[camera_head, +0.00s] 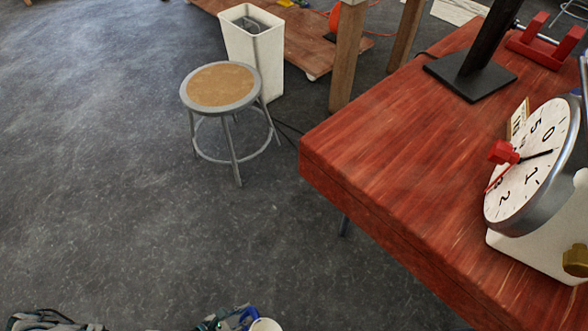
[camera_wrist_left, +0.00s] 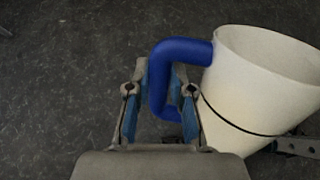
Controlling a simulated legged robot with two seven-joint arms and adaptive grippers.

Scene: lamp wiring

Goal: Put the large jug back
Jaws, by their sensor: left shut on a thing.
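The large jug is white with a blue handle and a thin dark line around its body. It shows large at the right of the left wrist view (camera_wrist_left: 250,85), and its rim peeks in at the bottom edge of the head view (camera_head: 266,325). My left gripper (camera_wrist_left: 160,92) is shut on the blue handle (camera_wrist_left: 185,50), with a finger on either side of it. In the head view the left gripper (camera_head: 228,320) is at the bottom edge, over the floor. The jug's opening faces up in the wrist view, somewhat tilted; its base is hidden. My right gripper is not in view.
A red wooden table (camera_head: 400,150) fills the right, bearing a dial scale (camera_head: 530,165), a black stand (camera_head: 470,78) and a red holder (camera_head: 545,45). A round stool (camera_head: 222,85) and white bin (camera_head: 255,48) stand behind. The grey floor at left is clear.

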